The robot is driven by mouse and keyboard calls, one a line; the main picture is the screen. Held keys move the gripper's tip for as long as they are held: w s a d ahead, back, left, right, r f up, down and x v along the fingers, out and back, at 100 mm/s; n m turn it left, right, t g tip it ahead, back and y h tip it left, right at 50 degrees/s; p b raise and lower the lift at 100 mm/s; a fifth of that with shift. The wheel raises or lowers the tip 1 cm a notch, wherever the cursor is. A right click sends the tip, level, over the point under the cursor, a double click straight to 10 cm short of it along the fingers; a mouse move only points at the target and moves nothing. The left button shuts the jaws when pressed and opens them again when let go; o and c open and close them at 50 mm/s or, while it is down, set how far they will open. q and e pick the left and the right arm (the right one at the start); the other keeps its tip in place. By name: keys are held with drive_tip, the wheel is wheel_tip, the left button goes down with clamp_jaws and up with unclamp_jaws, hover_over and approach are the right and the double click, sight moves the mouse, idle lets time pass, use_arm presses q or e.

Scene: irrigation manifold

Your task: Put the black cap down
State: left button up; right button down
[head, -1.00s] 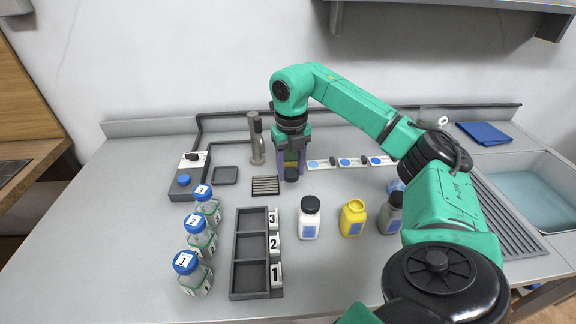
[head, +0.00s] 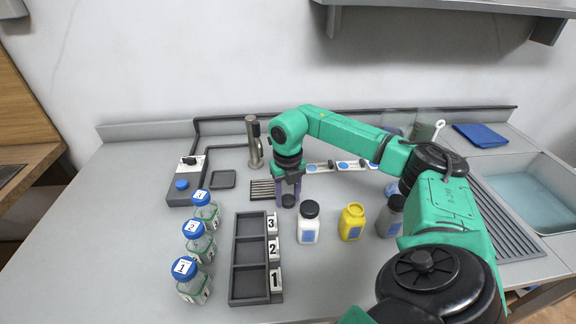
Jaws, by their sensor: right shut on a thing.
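My right gripper (head: 289,192) reaches down over the counter, left of and slightly behind the white bottle (head: 308,225). It is shut on the black cap (head: 289,201), a small dark piece at its fingertips. The cap is low, at or just above the counter; I cannot tell whether it touches. The white bottle wears its own black lid. A yellow bottle (head: 351,224) stands to its right with no black cap on it. My left gripper is not in view.
A dark three-slot rack (head: 235,262) with number tags lies front left of the cap. Several blue-capped bottles (head: 204,213) stand left of it. A slatted drain (head: 262,190), a tap (head: 254,145) and a grey bottle (head: 390,217) are nearby.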

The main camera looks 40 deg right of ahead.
sight(288, 198)
drive_tip(key=c, duration=0.6)
unclamp_jaws()
drive_tip(key=shift+s+f, duration=0.15)
drive_tip(key=shift+f, duration=0.05)
drive_tip(key=shift+o, duration=1.4)
drive_tip(key=shift+s, duration=0.1)
drive_tip(key=shift+a+f, duration=0.15)
drive_tip(key=shift+a, duration=0.05)
wheel_tip(288, 198, up, 14)
drive_tip(key=shift+w+d+f, duration=0.25)
drive_tip(key=shift+w, duration=0.05)
